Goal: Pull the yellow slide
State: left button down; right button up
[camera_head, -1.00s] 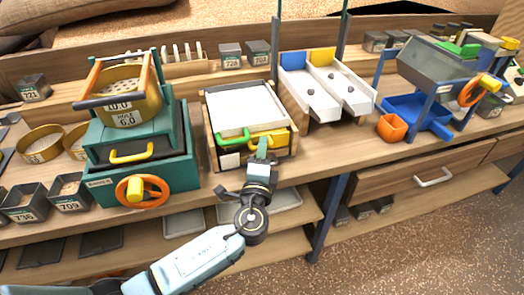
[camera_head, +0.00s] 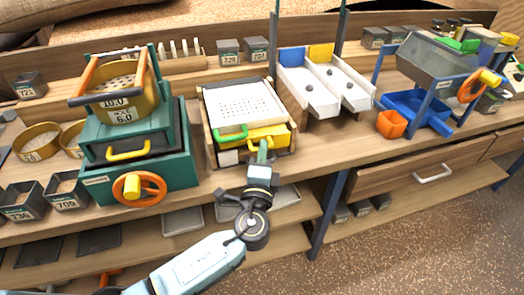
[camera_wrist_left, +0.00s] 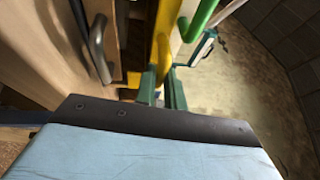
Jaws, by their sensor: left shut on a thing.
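The yellow slide (camera_head: 281,133) sits at the front right of a wooden box with a white top (camera_head: 240,98). The top shows rows of small dark holes. A green handle (camera_head: 231,134) is beside the slide on the left. My left gripper (camera_head: 263,148) is shut on the yellow slide's handle at the box front. In the left wrist view the yellow handle (camera_wrist_left: 163,55) runs down to the teal fingers (camera_wrist_left: 162,92), with the green handle (camera_wrist_left: 203,16) to the right. The exact contact is partly hidden by the fingers. My right gripper is not in view.
A teal sieve machine with an orange wheel (camera_head: 139,188) stands left of the box. A metal drawer handle (camera_head: 433,173) is below. The bench front edge beneath my gripper is clear.

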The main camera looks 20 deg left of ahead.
pick_arm(q)
jog(key=c, duration=1.5)
grip_release()
jog(key=shift+s+d, duration=0.1)
jog(key=shift+s, duration=0.05)
